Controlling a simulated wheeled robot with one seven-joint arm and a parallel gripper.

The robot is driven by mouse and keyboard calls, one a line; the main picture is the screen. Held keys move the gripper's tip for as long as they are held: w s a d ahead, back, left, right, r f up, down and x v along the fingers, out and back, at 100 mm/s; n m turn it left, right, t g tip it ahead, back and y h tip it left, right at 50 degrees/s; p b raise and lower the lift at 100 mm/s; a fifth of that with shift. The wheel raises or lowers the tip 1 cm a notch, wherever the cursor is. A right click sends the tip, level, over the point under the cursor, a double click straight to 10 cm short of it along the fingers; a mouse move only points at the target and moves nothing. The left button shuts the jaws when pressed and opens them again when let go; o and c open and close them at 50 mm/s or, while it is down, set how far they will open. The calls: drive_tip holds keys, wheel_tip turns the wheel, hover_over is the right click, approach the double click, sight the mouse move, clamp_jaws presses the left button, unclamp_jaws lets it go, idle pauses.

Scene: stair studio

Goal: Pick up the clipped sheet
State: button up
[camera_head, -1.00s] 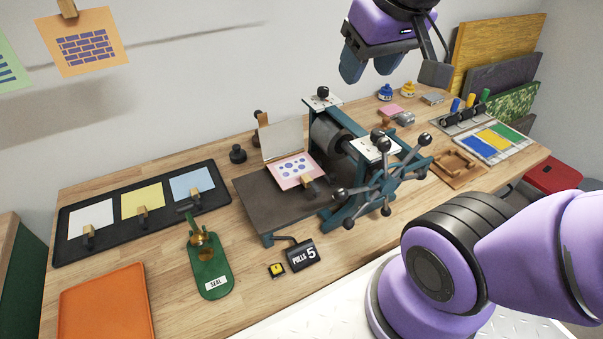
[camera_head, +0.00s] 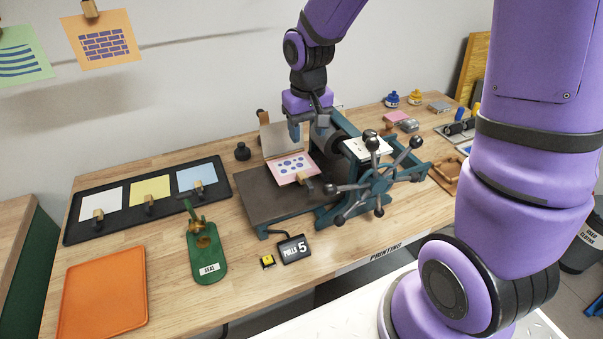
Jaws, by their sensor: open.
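A pink sheet with blue dots (camera_head: 290,165) lies on the dark bed of the press (camera_head: 265,195), with a wooden clip (camera_head: 304,181) at its near right edge. A pale hinged flap (camera_head: 283,138) stands raised behind it. My gripper (camera_head: 309,133) is open, pointing down above and behind the pink sheet, in front of the press roller in the picture. It appears empty and apart from the sheet. White (camera_head: 100,197), yellow (camera_head: 150,187) and blue (camera_head: 196,176) sheets, each with a clip, lie in a black tray (camera_head: 130,218) at the left.
The press wheel (camera_head: 372,188) with its knobbed spokes sticks out right of the bed. A green seal press (camera_head: 205,245), an orange tray (camera_head: 103,300) and a "PULLS 5" counter (camera_head: 294,249) stand in front. Clipped prints (camera_head: 100,42) hang on the wall.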

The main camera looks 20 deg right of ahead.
drive_tip(key=f, duration=0.2)
hover_over(302, 174)
drive_tip(key=f, duration=0.5)
drive_tip(key=shift+d+f, duration=0.25)
drive_tip(key=shift+d, duration=0.1)
drive_tip(key=shift+a+f, duration=0.2)
drive_tip(key=shift+f, duration=1.15)
drive_tip(key=shift+a+f, duration=0.15)
drive_tip(key=shift+f, duration=1.15)
drive_tip(key=shift+c, duration=0.4)
clamp_jaws()
